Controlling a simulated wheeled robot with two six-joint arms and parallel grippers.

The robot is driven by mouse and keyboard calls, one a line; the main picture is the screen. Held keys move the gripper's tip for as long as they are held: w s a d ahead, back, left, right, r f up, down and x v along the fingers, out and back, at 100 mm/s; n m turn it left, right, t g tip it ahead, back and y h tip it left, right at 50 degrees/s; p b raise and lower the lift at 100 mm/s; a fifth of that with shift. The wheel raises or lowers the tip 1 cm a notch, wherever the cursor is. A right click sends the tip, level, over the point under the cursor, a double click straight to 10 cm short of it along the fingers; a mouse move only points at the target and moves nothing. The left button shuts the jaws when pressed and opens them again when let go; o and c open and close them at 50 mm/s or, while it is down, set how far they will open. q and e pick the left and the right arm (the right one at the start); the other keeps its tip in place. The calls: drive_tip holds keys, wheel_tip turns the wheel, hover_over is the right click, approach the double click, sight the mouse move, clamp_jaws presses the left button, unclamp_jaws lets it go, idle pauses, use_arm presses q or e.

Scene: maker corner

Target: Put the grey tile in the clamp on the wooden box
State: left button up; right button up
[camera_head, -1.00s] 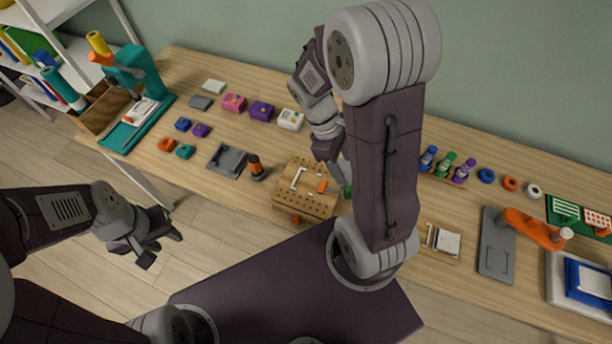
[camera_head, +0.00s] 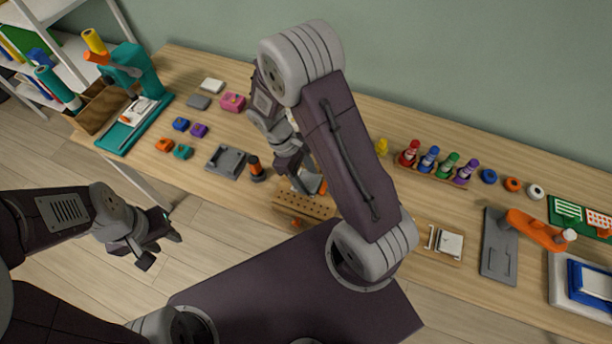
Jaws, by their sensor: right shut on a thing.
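The wooden box (camera_head: 300,203) with rows of holes stands near the table's front edge. My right gripper (camera_head: 303,180) is over its top, shut on a small flat grey piece, which appears to be the grey tile (camera_head: 310,183). The clamp's orange part (camera_head: 323,187) shows beside the tile; the rest of the clamp is hidden by my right gripper and arm. I cannot tell whether the tile touches the clamp. My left gripper (camera_head: 164,250) is open and empty, off the table's front edge at left.
A grey tray (camera_head: 228,161) and an orange-and-black tool (camera_head: 255,168) stand left of the box. Several small coloured blocks lie farther left. A rack of coloured bottles (camera_head: 432,172) stands right of my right arm. A white-topped holder (camera_head: 449,243) is at the front right.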

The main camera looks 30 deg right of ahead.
drive_tip(key=shift+f, duration=0.1)
drive_tip(key=o, duration=1.3)
drive_tip(key=shift+o, duration=0.2)
drive_tip(key=shift+r, duration=0.3)
drive_tip(key=p+v, duration=0.1)
drive_tip(key=v, duration=1.1)
drive_tip(key=s+f+m+t+y, duration=0.2)
drive_tip(key=s+m+t+y, duration=0.1)
drive_tip(key=s+m, duration=0.4)
drive_tip(key=shift+s+d+m+t, duration=0.3)
drive_tip(key=shift+m+t, duration=0.5)
